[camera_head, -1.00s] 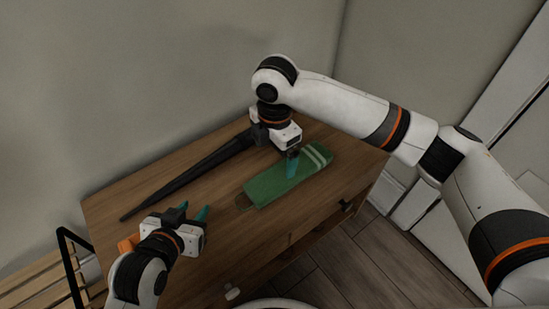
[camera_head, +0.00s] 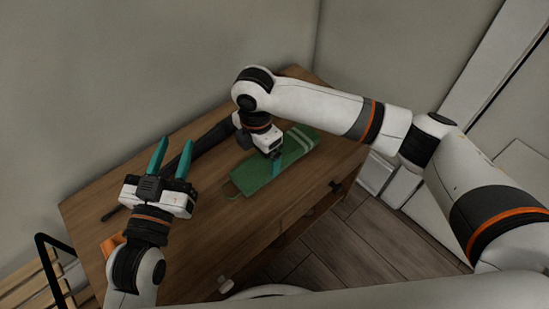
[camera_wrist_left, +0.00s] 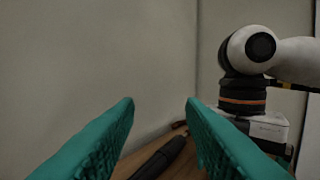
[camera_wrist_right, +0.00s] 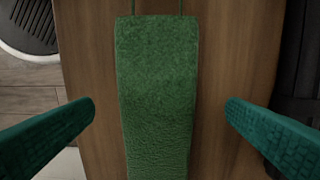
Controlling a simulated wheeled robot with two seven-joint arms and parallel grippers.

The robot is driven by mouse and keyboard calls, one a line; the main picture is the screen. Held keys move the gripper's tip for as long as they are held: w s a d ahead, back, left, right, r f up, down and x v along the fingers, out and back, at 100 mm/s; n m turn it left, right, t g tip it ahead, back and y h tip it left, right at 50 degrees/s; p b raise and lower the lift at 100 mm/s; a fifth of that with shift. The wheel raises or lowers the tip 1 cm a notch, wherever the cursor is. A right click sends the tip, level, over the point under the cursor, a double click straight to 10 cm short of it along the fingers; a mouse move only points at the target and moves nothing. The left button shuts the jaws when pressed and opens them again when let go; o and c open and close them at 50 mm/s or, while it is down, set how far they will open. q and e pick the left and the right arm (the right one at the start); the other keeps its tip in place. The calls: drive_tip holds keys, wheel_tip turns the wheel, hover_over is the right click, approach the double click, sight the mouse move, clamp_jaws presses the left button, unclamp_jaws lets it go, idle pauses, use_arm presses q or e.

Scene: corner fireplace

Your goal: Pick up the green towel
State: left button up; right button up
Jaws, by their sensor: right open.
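The green towel (camera_head: 262,178) lies flat on the wooden cabinet top, with pale stripes at its far right end. In the right wrist view the towel (camera_wrist_right: 157,95) runs lengthwise between the two teal fingers, with bare wood on both sides. My right gripper (camera_head: 276,165) points down over the towel, open and apart from its sides; how high it is I cannot tell. My left gripper (camera_head: 171,158) is open and empty, left of the towel, its fingers pointing toward the wall.
A long dark tapered object (camera_head: 210,140) lies along the back of the wooden cabinet (camera_head: 210,235), partly behind my grippers. Grey walls (camera_head: 150,70) stand behind. A slatted wooden piece with a black frame (camera_head: 50,275) is at lower left.

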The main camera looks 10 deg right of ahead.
sight(261, 164)
wheel_tip(261, 164, down, 4)
drive_tip(key=shift+s+d+f+b, duration=0.1)
drive_tip(key=shift+f+b, duration=0.15)
drive_tip(key=shift+b, duration=0.8)
drive_tip(key=shift+f, duration=0.1)
drive_tip(key=c, duration=1.2)
use_arm(q)
drive_tip(key=s+r+t+h, duration=0.2)
drive_tip(key=s+r+t, duration=0.1)
drive_tip(key=r+t, duration=0.3)
drive_tip(key=shift+d+r, duration=0.2)
drive_tip(key=shift+r, duration=0.6)
use_arm(e)
drive_tip(key=shift+o, duration=0.2)
use_arm(q)
drive_tip(key=shift+s, duration=0.1)
